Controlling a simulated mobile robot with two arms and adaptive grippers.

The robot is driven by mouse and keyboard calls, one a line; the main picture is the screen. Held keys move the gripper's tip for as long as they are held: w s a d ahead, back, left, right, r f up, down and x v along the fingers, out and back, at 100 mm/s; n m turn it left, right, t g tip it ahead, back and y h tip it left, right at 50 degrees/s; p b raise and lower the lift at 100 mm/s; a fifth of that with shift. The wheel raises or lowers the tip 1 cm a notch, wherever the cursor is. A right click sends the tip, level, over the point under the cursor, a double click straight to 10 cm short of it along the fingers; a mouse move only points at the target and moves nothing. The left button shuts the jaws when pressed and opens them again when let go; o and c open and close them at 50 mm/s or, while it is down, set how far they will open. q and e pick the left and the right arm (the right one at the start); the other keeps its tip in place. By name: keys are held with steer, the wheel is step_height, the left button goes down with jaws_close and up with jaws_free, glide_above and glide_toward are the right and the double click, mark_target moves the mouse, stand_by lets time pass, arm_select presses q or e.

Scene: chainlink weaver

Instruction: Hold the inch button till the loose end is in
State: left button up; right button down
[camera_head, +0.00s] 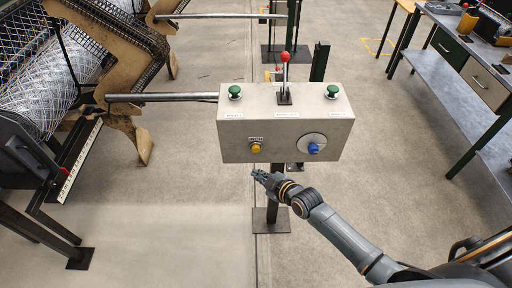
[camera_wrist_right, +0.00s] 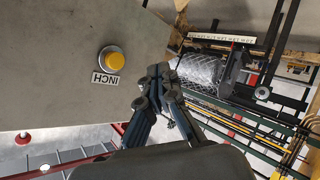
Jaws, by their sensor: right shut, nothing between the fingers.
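The yellow inch button (camera_head: 256,148) is on the front face of the grey control box (camera_head: 285,105), at its lower left. It also shows in the right wrist view (camera_wrist_right: 114,61) beside its INCH label (camera_wrist_right: 104,78). My right gripper (camera_head: 258,174) is shut and empty, just below the box and under the button. In the wrist view its fingertips (camera_wrist_right: 158,72) sit to the right of the button, near the box edge, apart from the button. The chainlink mesh roll (camera_head: 55,75) is in the machine at the left; its loose end cannot be made out. My left gripper is not in view.
The box also carries a blue knob (camera_head: 314,148), two green buttons (camera_head: 234,91) and a red-topped lever (camera_head: 285,58). A steel bar (camera_head: 160,97) reaches from the machine towards the box. A workbench (camera_head: 450,60) stands at the right. Floor below the box is mostly clear.

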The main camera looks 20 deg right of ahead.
mark_target(256, 149)
steer(key=n, duration=0.2)
steer(key=s+n, duration=0.1)
steer(key=n, duration=0.2)
steer(key=s+n+p, duration=0.1)
steer(key=n, duration=0.1)
steer(key=shift+a+n, duration=0.25)
steer(key=shift+n, duration=0.05)
steer(key=w+d+b, duration=0.2)
steer(key=w+b, duration=0.4)
steer(key=w, duration=0.2)
steer(key=shift+w+d, duration=0.2)
steer(key=shift+w, duration=0.05)
steer(key=shift+b, duration=0.3)
stand_by(0.7)
steer(key=shift+w+d+b, duration=0.1)
steer(key=shift+w+b, duration=0.25)
steer(key=shift+w, duration=0.05)
